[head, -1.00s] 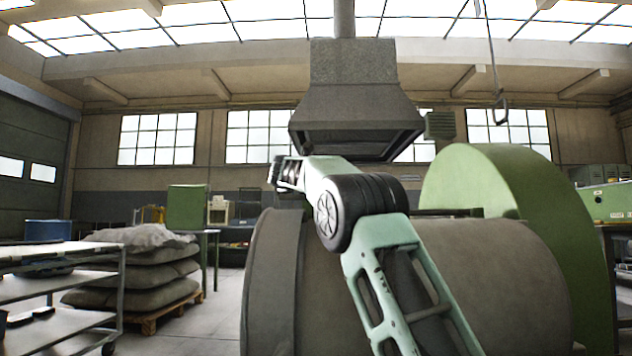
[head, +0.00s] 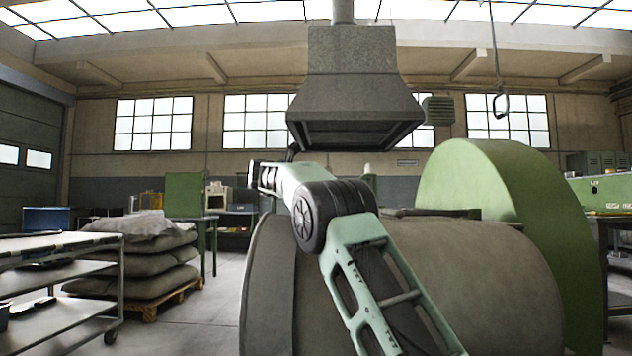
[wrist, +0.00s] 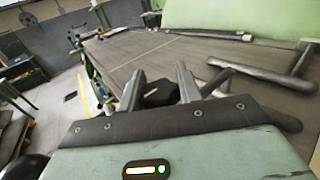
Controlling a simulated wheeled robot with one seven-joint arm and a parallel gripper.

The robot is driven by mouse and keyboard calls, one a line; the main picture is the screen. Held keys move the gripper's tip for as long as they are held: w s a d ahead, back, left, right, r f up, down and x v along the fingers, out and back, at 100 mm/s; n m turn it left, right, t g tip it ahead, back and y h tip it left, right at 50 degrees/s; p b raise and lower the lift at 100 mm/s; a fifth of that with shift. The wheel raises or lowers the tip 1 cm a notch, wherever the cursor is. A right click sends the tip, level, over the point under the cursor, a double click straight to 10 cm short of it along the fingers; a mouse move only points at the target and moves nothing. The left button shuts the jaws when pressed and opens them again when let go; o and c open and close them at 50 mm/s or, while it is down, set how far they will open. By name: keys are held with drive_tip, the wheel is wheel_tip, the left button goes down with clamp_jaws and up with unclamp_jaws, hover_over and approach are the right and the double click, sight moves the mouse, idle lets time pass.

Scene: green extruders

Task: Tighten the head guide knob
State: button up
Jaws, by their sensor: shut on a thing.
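In the wrist view, my gripper (wrist: 160,88) has its two grey fingers on either side of a dark, faceted knob (wrist: 160,94). It is shut on this knob, which I take to be the head guide knob. The knob's lower part is hidden behind the gripper's dark front plate. In the head view, my pale green arm reaches over the large grey drum of the machine (head: 480,270). My fingers and the knob cannot be made out there.
In the wrist view, a T-shaped metal bar (wrist: 265,75) lies right of the fingers, close to them. In the head view, a tall green guard (head: 500,185) stands right of my arm. A grey hood (head: 355,100) hangs above. A shelf cart (head: 60,262) and stacked sacks (head: 145,262) stand left.

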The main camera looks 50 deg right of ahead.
drive_tip(key=o, duration=1)
drive_tip(key=a, duration=0.5)
drive_tip(key=a+p, duration=0.1)
drive_tip(key=a, duration=0.5)
drive_tip(key=s+a, duration=0.1)
drive_tip(key=a, duration=0.5)
drive_tip(key=shift+a+p, duration=0.15)
drive_tip(key=shift+p, duration=0.25)
